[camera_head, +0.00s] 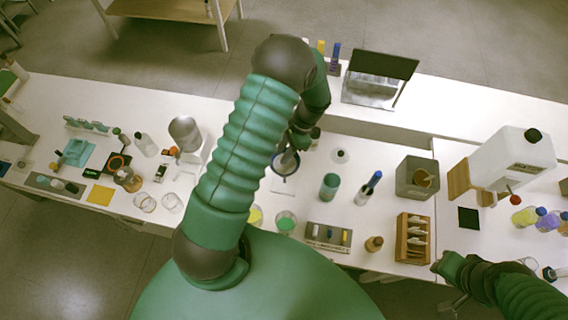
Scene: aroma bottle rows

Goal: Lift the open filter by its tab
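A round, pale piece with a dark blue rim (286,166), which may be the filter in its holder, sits on the white table near the middle. I cannot make out its tab. My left arm bends over the table, and my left gripper (291,151) is small and dark, low at the far edge of this round piece and partly over it. Whether it touches the piece, and whether its fingers are open, I cannot tell. My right gripper (452,303) is at the lower right, off the front edge of the table, away from the round piece; its fingers are unclear.
Right of the round piece stand a green-capped jar (329,186), a blue-topped bottle (369,188) and a grey box (417,178). In front are a grey rack (328,237) and a wooden rack (413,238). A dark panel stand (379,78) is behind. Glassware crowds the left.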

